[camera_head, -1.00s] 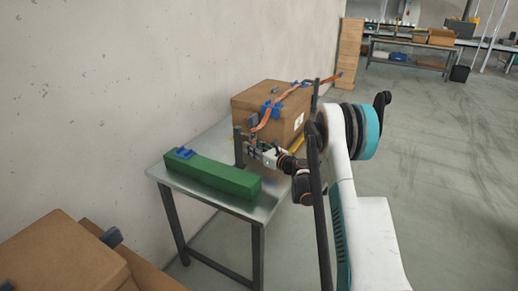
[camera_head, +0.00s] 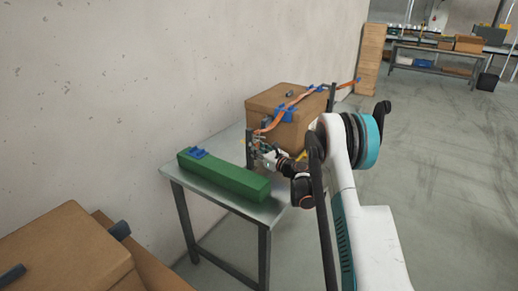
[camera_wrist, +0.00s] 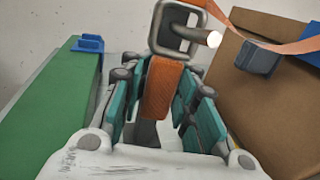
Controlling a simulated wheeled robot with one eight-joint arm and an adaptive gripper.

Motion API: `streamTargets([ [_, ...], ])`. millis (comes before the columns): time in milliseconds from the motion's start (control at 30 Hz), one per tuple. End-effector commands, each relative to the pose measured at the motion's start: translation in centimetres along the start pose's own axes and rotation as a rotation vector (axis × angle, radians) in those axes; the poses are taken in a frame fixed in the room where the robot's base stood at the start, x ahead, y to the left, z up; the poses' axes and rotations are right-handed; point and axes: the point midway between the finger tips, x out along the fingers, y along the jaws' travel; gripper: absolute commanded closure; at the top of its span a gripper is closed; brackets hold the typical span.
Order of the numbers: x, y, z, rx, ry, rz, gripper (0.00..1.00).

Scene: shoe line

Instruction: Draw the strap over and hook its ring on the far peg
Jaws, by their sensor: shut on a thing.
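My gripper (camera_wrist: 158,105) is shut on the orange strap (camera_wrist: 161,88) close to its end. The grey metal ring (camera_wrist: 158,28) stands just beyond my fingertips in the wrist view. My gripper (camera_head: 259,153) is at the near dark post (camera_head: 250,148), where ring and peg are too small to make out.
A long green block (camera_head: 225,180) with a blue piece (camera_head: 198,153) lies along the metal table's front (camera_head: 262,215), left of my gripper. A far dark post (camera_head: 332,98) stands behind the carton. The wall is close on the left; open floor lies to the right.

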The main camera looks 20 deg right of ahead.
Motion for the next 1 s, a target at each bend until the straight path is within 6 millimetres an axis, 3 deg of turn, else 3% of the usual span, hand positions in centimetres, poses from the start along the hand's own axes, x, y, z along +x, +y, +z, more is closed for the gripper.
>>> streamTargets([
  [400,0.12,-0.65,-0.41,-0.011,0.006,-0.012,1.00],
  [433,0.11,-0.66,-0.41,-0.011,0.006,-0.013,0.72],
  [533,0.08,-0.66,-0.43,-0.011,0.006,-0.012,0.50],
  [1000,-0.05,-0.39,-0.21,-0.005,0.003,-0.007,0.49],
])
